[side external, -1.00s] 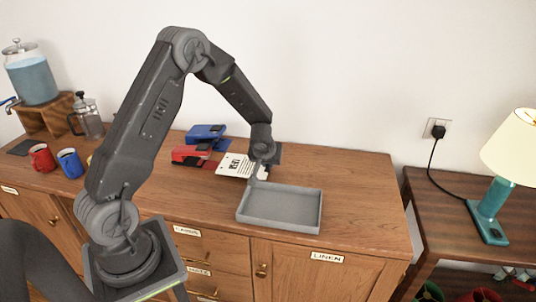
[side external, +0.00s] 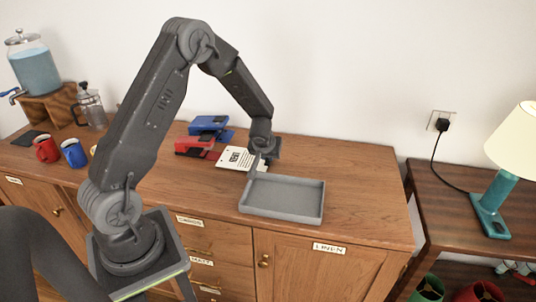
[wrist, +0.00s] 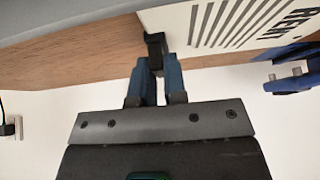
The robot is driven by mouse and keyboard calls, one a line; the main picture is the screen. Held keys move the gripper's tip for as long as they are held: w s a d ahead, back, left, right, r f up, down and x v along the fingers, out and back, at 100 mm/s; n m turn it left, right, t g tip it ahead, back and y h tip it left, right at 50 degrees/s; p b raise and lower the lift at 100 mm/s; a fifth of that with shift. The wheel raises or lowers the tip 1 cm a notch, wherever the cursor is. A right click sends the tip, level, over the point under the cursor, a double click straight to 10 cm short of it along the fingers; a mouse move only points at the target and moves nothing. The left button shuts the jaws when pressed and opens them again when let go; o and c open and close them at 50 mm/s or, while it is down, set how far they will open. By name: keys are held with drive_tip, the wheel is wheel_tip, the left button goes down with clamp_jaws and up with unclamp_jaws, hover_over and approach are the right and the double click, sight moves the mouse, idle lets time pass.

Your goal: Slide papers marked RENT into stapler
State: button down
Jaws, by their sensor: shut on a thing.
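The white papers marked RENT (side external: 236,159) lie near the back of the wooden sideboard, beside the red stapler (side external: 190,145). Their left edge is close to the stapler's base; I cannot tell whether it is inside the mouth. The papers show printed lines and RENT in the wrist view (wrist: 232,22). A blue piece (wrist: 293,78) shows at the wrist view's right.
A grey open tray (side external: 283,213) sits in front of my gripper and looks empty. Red (side external: 46,149) and blue (side external: 73,153) mugs and a French press (side external: 91,107) stand at the left. The sideboard top is clear right of the tray.

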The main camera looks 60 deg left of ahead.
sight(254, 157)
drive_tip(key=shift+s+a, duration=0.1)
drive_tip(key=shift+a, duration=0.05)
drive_tip(key=shift+s+a, duration=0.5)
drive_tip(key=shift+s+a, duration=0.35)
idle(0.4)
drive_tip(key=shift+s+a, duration=0.25)
drive_tip(key=shift+s+a, duration=0.35)
idle(0.4)
drive_tip(key=shift+s+a, duration=0.15)
drive_tip(key=shift+s+a, duration=0.2)
idle(0.6)
drive_tip(key=shift+f, duration=0.25)
idle(0.3)
